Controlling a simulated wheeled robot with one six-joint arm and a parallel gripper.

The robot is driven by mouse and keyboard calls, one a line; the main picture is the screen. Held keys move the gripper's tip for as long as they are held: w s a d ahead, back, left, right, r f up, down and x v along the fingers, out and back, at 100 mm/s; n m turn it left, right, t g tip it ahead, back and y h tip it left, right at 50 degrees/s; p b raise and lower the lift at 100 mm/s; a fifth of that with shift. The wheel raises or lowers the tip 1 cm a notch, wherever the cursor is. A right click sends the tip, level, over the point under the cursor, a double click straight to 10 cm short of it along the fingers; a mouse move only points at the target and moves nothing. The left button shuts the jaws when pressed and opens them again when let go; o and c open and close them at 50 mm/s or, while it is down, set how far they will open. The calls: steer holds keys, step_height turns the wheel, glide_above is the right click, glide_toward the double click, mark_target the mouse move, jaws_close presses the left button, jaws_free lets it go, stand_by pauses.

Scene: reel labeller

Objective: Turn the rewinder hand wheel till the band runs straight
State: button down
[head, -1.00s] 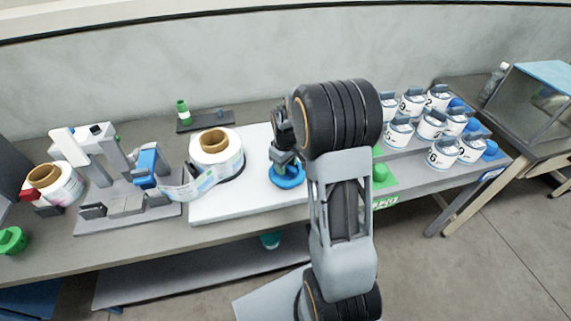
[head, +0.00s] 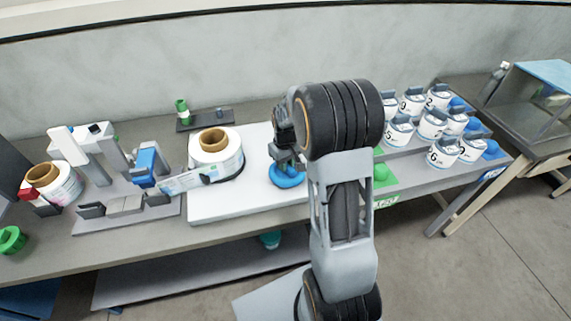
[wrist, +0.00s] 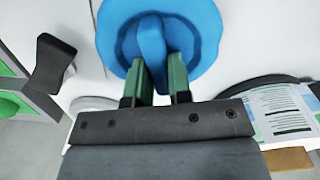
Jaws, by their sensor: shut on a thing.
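The blue rewinder hand wheel (head: 287,176) sits on the white rewinder base (head: 240,205), right of the rewinder reel. In the wrist view the wheel (wrist: 195,28) fills the top middle. My gripper (wrist: 160,72) is shut on the raised rib across the wheel, one green finger on each side. In the head view my gripper (head: 288,155) comes down on the wheel from above, partly hidden by my wrist. The rewinder reel (head: 214,150) has a brown core. The printed band (head: 184,182) runs left from it to the labeller (head: 120,165) and looks taut and nearly straight.
A label reel (head: 55,183) stands at the left. Numbered white canisters (head: 432,123) stand on the right of the bench, near a green pad (head: 385,187). A small dark tray with a green bottle (head: 182,112) lies behind the rewinder.

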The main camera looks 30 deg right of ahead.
mark_target(286, 176)
steer(key=c, duration=1)
jaws_free()
steer(key=shift+c, duration=0.2)
steer(key=shift+r, duration=0.1)
step_height(286, 176, up, 14)
steer(key=shift+b, duration=0.3)
steer(key=s+a+t, duration=0.2)
steer(key=s+a, duration=0.2)
steer(key=s, duration=0.4)
steer(key=s+a+m+t, duration=0.1)
steer(key=s+a+t, duration=0.1)
steer(key=s+a, duration=0.3)
steer(key=s+f, duration=0.1)
steer(key=s, duration=0.2)
steer(key=shift+s+a+m, duration=0.2)
steer(key=shift+s+m, duration=0.1)
steer(key=shift+s, duration=0.05)
